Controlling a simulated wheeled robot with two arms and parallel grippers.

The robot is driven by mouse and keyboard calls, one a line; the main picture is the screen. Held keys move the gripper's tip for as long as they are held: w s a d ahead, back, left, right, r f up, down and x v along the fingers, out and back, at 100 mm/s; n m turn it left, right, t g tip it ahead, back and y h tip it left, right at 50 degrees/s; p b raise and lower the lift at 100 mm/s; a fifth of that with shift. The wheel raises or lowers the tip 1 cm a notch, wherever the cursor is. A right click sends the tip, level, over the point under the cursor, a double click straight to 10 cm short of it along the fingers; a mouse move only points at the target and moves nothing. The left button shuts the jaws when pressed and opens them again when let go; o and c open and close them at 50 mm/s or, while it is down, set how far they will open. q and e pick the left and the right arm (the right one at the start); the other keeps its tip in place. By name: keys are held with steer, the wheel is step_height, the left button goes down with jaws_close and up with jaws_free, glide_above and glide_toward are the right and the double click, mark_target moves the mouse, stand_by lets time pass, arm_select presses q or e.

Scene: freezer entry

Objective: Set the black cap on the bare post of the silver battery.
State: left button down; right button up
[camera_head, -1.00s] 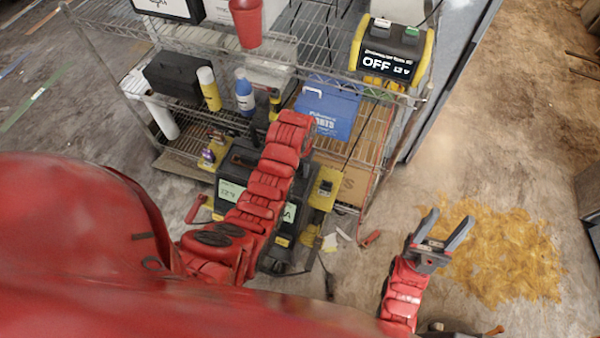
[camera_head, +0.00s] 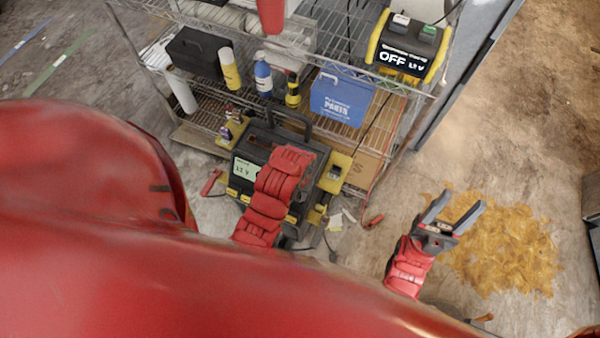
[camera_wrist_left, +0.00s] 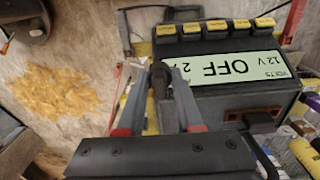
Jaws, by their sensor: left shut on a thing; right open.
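My left gripper (camera_wrist_left: 160,72) is shut on a small dark thing (camera_wrist_left: 160,84) held between its fingers in the left wrist view. It looks like a short black piece; I cannot tell for sure that it is the black cap. In the head view the red left arm (camera_head: 270,195) reaches over a black and yellow charger and hides this gripper. I cannot make out the silver battery or its bare post in either view. My right gripper (camera_head: 458,203) is open and empty at the lower right, above the floor.
The charger (camera_wrist_left: 236,104) has a display reading OFF; it also stands before the wire shelf in the head view (camera_head: 245,170). The shelf holds a blue box (camera_head: 340,100), a yellow bottle (camera_head: 230,72) and an OFF unit (camera_head: 405,55). Yellow-brown litter (camera_head: 515,255) covers the right floor.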

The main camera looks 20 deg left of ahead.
arm_select(q)
steer(key=shift+r+p, duration=1.7)
steer(key=shift+r, duration=0.15)
